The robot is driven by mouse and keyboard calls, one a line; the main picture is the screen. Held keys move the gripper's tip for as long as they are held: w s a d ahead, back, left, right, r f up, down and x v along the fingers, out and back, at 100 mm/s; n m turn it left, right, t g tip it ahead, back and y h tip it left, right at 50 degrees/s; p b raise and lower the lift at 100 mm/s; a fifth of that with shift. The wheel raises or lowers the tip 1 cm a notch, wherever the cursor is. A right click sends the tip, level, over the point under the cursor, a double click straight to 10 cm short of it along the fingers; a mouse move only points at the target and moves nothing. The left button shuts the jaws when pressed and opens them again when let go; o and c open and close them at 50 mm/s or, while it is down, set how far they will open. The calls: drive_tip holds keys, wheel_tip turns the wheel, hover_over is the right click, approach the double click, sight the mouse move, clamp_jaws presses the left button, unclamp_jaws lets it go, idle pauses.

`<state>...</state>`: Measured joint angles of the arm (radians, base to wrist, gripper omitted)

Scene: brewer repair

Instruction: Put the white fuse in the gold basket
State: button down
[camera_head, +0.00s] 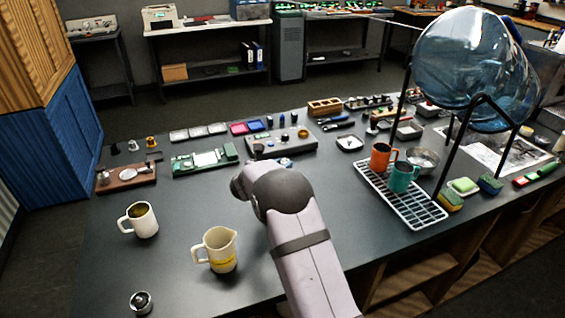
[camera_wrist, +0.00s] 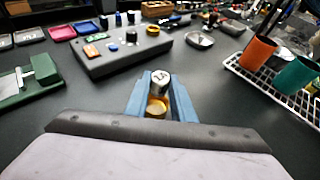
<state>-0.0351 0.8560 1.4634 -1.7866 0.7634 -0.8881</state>
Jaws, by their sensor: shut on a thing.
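In the wrist view, the two blue fingers of my gripper (camera_wrist: 160,92) are shut on a small upright piece with a silver top (camera_wrist: 159,82) and a gold lower part (camera_wrist: 156,107). Dark tabletop surrounds it. I cannot tell whether the silver and gold parts are one thing, or whether they are the white fuse and gold basket. In the head view, my arm hides most of the gripper and its hold. A small gold piece (camera_head: 151,142) stands at the table's back left, but I cannot tell whether it is a basket.
A grey control box (camera_head: 283,142) stands beyond my gripper, with a green circuit board (camera_head: 205,160) to its left. A wire rack (camera_head: 405,200) with an orange cup (camera_head: 381,157) and teal cup (camera_head: 402,176) is right. A pitcher (camera_head: 220,250) and mug (camera_head: 142,220) stand front left.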

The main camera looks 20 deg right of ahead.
drive_tip(key=shift+f+b, duration=0.65)
drive_tip(key=shift+f, duration=0.75)
drive_tip(key=c, duration=1.4)
unclamp_jaws()
drive_tip(key=shift+c, duration=0.2)
drive_tip(key=shift+r, duration=0.1)
wheel_tip(320, 180, up, 7)
drive_tip(key=p, duration=0.4)
